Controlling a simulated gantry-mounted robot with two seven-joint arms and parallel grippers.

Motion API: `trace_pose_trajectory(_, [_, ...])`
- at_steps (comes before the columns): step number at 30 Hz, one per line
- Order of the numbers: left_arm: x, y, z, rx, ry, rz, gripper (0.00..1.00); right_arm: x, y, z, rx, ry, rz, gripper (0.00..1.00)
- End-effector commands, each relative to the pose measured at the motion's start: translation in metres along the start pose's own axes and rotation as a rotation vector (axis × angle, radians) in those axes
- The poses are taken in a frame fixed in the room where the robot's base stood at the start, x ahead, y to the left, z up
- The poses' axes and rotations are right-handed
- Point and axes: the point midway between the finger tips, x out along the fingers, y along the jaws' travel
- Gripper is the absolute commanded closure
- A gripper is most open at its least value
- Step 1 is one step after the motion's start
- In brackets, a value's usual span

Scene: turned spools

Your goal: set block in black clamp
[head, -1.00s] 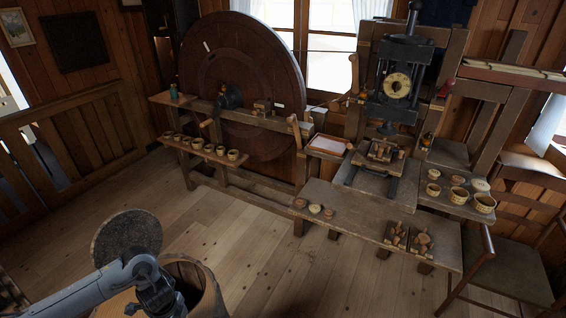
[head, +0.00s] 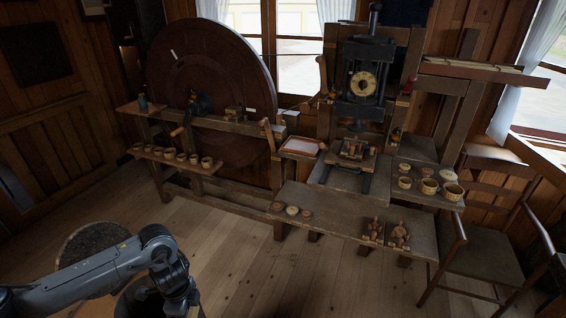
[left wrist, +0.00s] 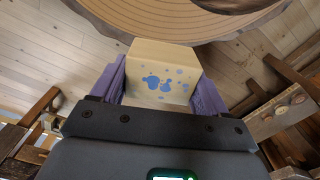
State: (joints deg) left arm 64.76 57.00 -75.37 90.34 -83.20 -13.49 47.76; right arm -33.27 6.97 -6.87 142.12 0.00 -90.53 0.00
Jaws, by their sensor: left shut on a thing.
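A cream block with blue marks (left wrist: 160,72) sits between the two purple fingers of my left gripper (left wrist: 162,85) in the left wrist view. The fingers are shut on its sides. In the head view my left arm comes in at the bottom left, and the block cannot be made out there. A black clamp-like press (head: 363,75) with a round yellowish dial stands on the wooden bench at the back, well away from my left arm. My right gripper is not in view.
A large dark wheel (head: 212,90) stands at the back left, with several small cups on a shelf (head: 175,158) before it. The low bench (head: 335,222) holds small bowls and turned pieces. A chair (head: 492,230) is at the right. Open floor lies before the bench.

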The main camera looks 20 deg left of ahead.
Motion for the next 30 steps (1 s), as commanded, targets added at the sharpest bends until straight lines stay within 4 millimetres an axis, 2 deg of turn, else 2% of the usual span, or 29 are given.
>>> trace_pose_trajectory(1, [-0.002, -0.010, -0.015, 0.020, 0.001, -0.010, 0.58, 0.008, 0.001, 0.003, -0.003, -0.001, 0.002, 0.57])
trace_pose_trajectory(5, [-0.007, -0.027, -0.057, 0.077, 0.001, -0.011, 0.58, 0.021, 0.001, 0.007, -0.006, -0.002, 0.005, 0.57])
trace_pose_trajectory(8, [-0.011, -0.037, -0.100, 0.093, 0.000, -0.009, 0.58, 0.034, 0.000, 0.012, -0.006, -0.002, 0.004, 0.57])
trace_pose_trajectory(11, [-0.016, -0.044, -0.136, 0.058, -0.001, -0.007, 0.58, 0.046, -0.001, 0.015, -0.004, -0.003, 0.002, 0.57])
trace_pose_trajectory(15, [-0.019, -0.050, -0.180, -0.094, 0.001, -0.005, 0.58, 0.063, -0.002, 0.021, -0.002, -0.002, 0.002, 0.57])
trace_pose_trajectory(18, [-0.017, -0.050, -0.193, -0.256, -0.001, -0.001, 0.58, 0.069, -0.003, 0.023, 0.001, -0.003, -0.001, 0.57])
trace_pose_trajectory(21, [-0.011, -0.049, -0.196, -0.428, 0.001, 0.002, 0.58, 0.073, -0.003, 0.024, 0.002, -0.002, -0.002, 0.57])
trace_pose_trajectory(27, [0.018, -0.036, -0.181, -0.815, -0.001, 0.005, 0.58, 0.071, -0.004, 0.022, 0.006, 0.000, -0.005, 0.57])
trace_pose_trajectory(30, [0.020, -0.034, -0.178, -1.004, 0.002, 0.000, 0.58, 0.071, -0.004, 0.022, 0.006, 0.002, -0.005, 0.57])
